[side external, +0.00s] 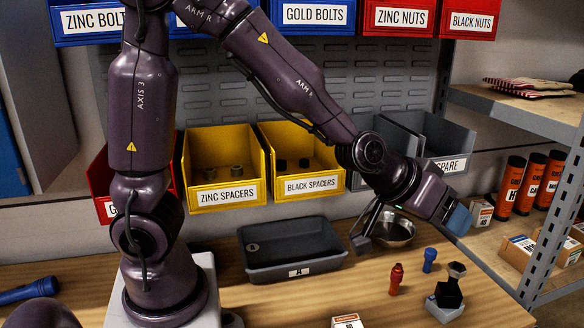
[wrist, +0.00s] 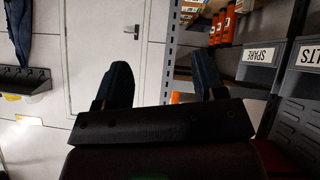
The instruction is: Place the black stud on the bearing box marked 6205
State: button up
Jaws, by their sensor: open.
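A black stud-like piece with a dark hex top (side external: 449,291) stands at the right front of the wooden bench, on or against a grey-blue block; I cannot tell which. A small box (side external: 347,322) with a partly cut-off label lies at the front edge of the picture. Another small labelled box (side external: 480,213) is at the right by the shelf post. I cannot read 6205 on either. My gripper (side external: 458,219) is up in the air above the right side of the bench, tilted sideways. In the wrist view its two dark blue fingers (wrist: 163,85) are apart with nothing between them.
A red piece (side external: 396,279) and a blue piece (side external: 430,260) stand left of the black one. A metal bowl (side external: 396,233) and a dark tray (side external: 290,262) sit behind. The shelf post (side external: 560,215) stands at right. Yellow bins (side external: 224,178) line the back.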

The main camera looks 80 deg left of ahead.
jog(key=s+a+r+m+g, duration=0.1)
jog(key=s+a+r+g, duration=0.1)
jog(key=s, duration=0.8)
jog(key=s+a+r+m+g+y, duration=0.1)
jog(key=s+a+r, duration=0.3)
jog(key=s, duration=0.7)
jog(key=shift+a+r+g, duration=0.35)
jog(key=shift+a+g, duration=0.3)
jog(key=shift+g, duration=0.25)
